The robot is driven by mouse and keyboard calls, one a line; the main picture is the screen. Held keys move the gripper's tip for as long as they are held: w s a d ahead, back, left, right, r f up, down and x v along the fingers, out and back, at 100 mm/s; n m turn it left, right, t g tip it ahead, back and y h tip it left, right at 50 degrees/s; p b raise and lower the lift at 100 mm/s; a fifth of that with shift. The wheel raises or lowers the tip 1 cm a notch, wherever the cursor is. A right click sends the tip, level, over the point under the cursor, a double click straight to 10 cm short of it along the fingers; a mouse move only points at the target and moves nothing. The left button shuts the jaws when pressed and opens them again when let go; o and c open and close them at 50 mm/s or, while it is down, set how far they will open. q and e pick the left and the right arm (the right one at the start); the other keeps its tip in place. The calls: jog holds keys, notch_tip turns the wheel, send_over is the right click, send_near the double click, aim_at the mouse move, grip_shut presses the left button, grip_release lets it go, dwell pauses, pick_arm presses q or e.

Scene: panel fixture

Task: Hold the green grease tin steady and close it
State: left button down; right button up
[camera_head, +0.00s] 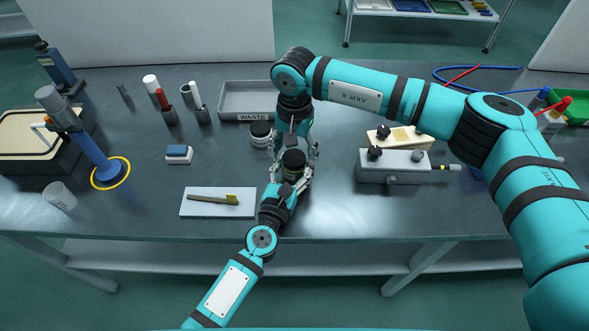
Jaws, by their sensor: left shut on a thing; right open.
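The grease tin (293,163) looks like the dark round thing between my two grippers near the table's middle; its green does not show clearly. My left gripper (290,178) comes from the front and is shut on its sides. My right gripper (298,148) points down from above and behind, open, with its fingers on either side of the tin's top. I cannot tell whether they touch it, or whether the dark top is a lid, as the grippers hide much of it.
A small grey jar with a dark top (261,134) stands just left of my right gripper. The waste tray (232,116) is behind it. A white mat (190,207) with a brush (222,200) lies front left. A grey fixture block (385,170) stands to the right.

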jog(key=shift+f, duration=0.2)
jog(key=c, duration=1.2)
jog(key=m, duration=0.5)
jog(key=shift+m, duration=0.4)
jog(key=shift+c, duration=0.2)
jog(key=m, duration=0.9)
jog(key=shift+s+m, duration=0.1)
jog(key=shift+m, duration=0.3)
jog(key=m, duration=0.4)
jog(key=shift+d, duration=0.1)
